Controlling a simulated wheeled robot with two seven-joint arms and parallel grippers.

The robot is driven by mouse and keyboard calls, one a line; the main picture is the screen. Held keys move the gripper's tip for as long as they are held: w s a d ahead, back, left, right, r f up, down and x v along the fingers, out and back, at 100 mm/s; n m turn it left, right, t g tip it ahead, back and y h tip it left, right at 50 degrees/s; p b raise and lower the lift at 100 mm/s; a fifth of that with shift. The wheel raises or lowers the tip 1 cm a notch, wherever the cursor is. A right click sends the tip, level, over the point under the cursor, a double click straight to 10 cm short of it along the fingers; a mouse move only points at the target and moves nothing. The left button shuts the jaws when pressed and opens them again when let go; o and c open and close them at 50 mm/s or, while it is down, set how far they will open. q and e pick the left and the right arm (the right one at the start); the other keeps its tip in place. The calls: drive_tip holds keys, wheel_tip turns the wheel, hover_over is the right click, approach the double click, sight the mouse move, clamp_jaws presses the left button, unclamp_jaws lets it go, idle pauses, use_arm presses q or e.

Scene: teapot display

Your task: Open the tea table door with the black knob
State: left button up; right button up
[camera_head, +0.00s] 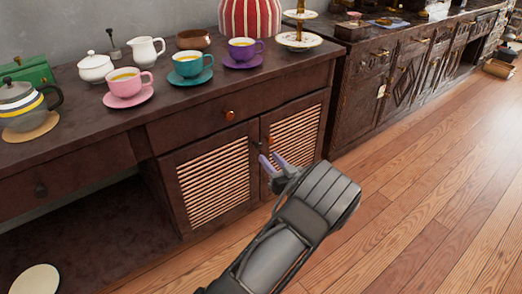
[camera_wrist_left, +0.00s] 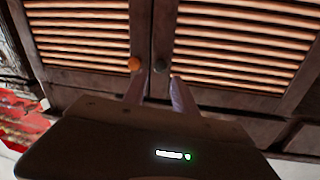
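The tea table (camera_head: 200,115) is dark brown wood with two slatted doors, the left door (camera_head: 215,185) and the right door (camera_head: 295,135). Both look closed. The black knob (camera_head: 258,143) is at the inner edge of the left door, beside an orange knob (camera_head: 269,139) on the right door. In the left wrist view the black knob (camera_wrist_left: 160,66) lies just beyond the fingertips, roughly between them, with the orange knob (camera_wrist_left: 134,63) to its left. My left gripper (camera_head: 271,160) is open and empty close in front of the doors; contact cannot be told. My right gripper is out of view.
Cups on saucers, including a pink cup (camera_head: 125,84), a teapot (camera_head: 20,103) and a striped red vase (camera_head: 250,18) stand on the tabletop. A carved cabinet (camera_head: 380,80) stands to the right. The wooden floor (camera_head: 420,190) in front is clear.

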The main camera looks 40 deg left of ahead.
sight(260, 147)
use_arm(q)
drive_tip(key=b+x, duration=0.2)
drive_tip(key=x, duration=0.4)
drive_tip(key=shift+f, duration=0.1)
drive_tip(key=shift+w+a, duration=0.2)
drive_tip(key=shift+a, duration=0.15)
drive_tip(key=shift+c, duration=0.4)
clamp_jaws()
idle(0.6)
